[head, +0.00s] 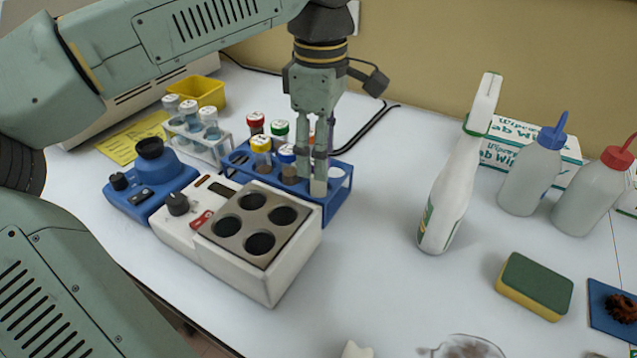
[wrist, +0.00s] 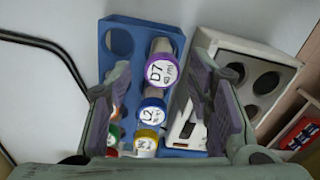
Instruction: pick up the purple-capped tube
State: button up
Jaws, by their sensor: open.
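The purple-capped tube (wrist: 160,72), its white cap top marked D7, stands in the blue rack (wrist: 112,68) in the wrist view. My gripper (wrist: 158,85) is open, with one finger on each side of this tube; I cannot tell whether either finger touches it. In the head view my gripper (head: 312,165) points down over the right part of the blue rack (head: 337,200). There the fingers hide the purple cap, and a pale tube body shows just below them.
Blue-capped (head: 287,153) and yellow-capped (head: 261,145) tubes stand close by in the rack, with red- and green-capped ones behind. A white block with dark wells (head: 285,270) is in front. A spray bottle (head: 455,185) stands right, with clear table between.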

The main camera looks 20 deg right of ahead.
aim_at(319, 188)
notch_tip(319, 188, down, 4)
jog(key=shift+a+f+p, duration=0.1)
jog(key=shift+f+p, duration=0.15)
jog(key=shift+p, duration=0.25)
grip_shut()
dwell(0.3)
